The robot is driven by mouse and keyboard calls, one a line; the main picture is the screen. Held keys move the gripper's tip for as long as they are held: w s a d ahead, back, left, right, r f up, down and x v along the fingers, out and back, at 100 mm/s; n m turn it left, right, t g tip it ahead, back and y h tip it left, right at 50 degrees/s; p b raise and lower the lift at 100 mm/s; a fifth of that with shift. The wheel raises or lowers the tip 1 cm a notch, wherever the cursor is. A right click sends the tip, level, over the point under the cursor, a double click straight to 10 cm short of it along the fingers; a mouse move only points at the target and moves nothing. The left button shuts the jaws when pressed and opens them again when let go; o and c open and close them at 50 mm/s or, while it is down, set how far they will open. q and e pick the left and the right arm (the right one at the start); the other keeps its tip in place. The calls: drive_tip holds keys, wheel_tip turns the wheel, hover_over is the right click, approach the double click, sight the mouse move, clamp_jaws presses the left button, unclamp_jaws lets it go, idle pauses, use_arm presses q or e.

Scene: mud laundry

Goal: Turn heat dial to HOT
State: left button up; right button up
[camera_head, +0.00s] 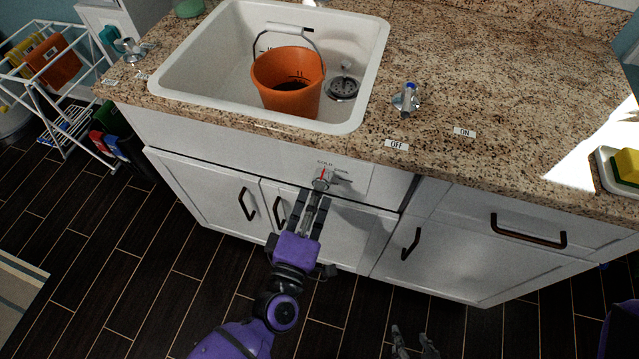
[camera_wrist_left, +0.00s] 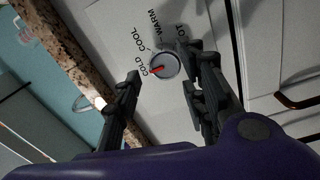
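The heat dial (camera_wrist_left: 168,62) is a round grey knob with a red pointer on a white panel. It is ringed by the labels COLD, COOL, WARM and one partly hidden that reads "OT". The red pointer is toward COLD. In the head view the dial (camera_head: 322,181) sits on the cabinet front below the sink. My left gripper (camera_wrist_left: 163,76) is open, its fingers on either side of the dial in the wrist view; I cannot tell whether they touch it. It also shows in the head view (camera_head: 318,195). My right gripper (camera_head: 413,342) is open and empty at the bottom.
A white sink (camera_head: 215,70) holding an orange bucket (camera_head: 290,95) is set in the granite counter (camera_head: 480,90). A blue-marked tap handle (camera_head: 406,98) stands near the OFF and ON labels. Dark cabinet handles (camera_head: 528,232) stick out. A drying rack (camera_head: 45,75) stands left.

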sight(322, 180)
use_arm(q)
drive_tip(key=shift+x, duration=1.85)
use_arm(e)
drive_tip(key=shift+s+d, duration=0.15)
drive_tip(key=shift+s, duration=0.2)
use_arm(q)
drive_tip(key=shift+d, duration=0.1)
drive_tip(key=shift+r, duration=0.1)
clamp_jaws()
use_arm(e)
drive_tip(key=shift+w+r, duration=0.3)
use_arm(q)
drive_tip(key=shift+r, duration=0.1)
